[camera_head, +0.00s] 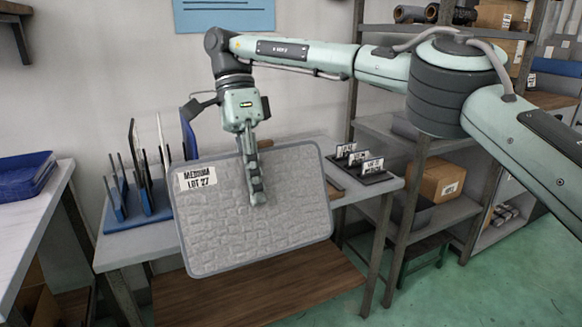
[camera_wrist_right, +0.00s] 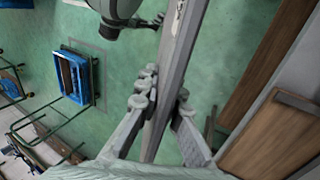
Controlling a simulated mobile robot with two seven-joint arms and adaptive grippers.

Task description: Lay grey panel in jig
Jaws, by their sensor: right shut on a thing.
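The grey panel (camera_head: 285,225) is a flat, rounded rectangle with a padded-looking face and a smooth rim. Its label reads "MEDIUM LOT 27". It hangs upright, slightly tilted, in front of the work table (camera_head: 128,252). My right gripper (camera_head: 257,190) is shut on the panel from above, with one finger across its near face. In the right wrist view, the fingers (camera_wrist_right: 155,108) pinch the panel (camera_wrist_right: 178,60), which shows edge-on. The panel hides the middle of the table, and I cannot make out the jig. My left gripper is not in view.
A blue rack (camera_head: 137,219) with upright dividers stands on the table's left. Small labelled holders (camera_head: 359,163) stand at its right. Shelving with a cardboard box (camera_head: 442,180) is at the right. A blue tray (camera_head: 22,172) lies on the left bench. Green floor shows at front right.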

